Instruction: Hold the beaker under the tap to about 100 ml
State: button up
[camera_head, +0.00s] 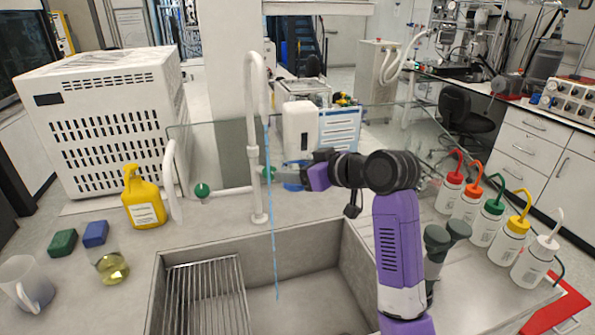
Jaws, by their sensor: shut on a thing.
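The white tap (257,130) rises behind the sink and arches over. A thin blue water stream (272,220) falls from it unbroken into the sink (300,290). My gripper (305,177) reaches in from the right, right of the stream.
A metal rack (205,295) covers the sink's left part. Left lie a yellow bottle (143,200), a flask with yellow liquid (112,267), blue and green blocks and a white jug (25,283). Several wash bottles (490,215) line the right. A white dispenser (300,128) stands behind.

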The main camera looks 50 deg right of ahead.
jog(key=w+a, duration=0.1)
jog(key=w, duration=0.6)
jog(key=shift+w+a, duration=0.15)
jog(key=shift+w, duration=0.2)
jog(key=shift+p, duration=0.35)
dwell(6.1)
jog(key=s, duration=0.3)
jog(key=s+d+p, duration=0.1)
jog(key=s, duration=0.2)
jog(key=s+p, duration=0.1)
jog(key=s, duration=0.2)
jog(key=shift+d, duration=0.25)
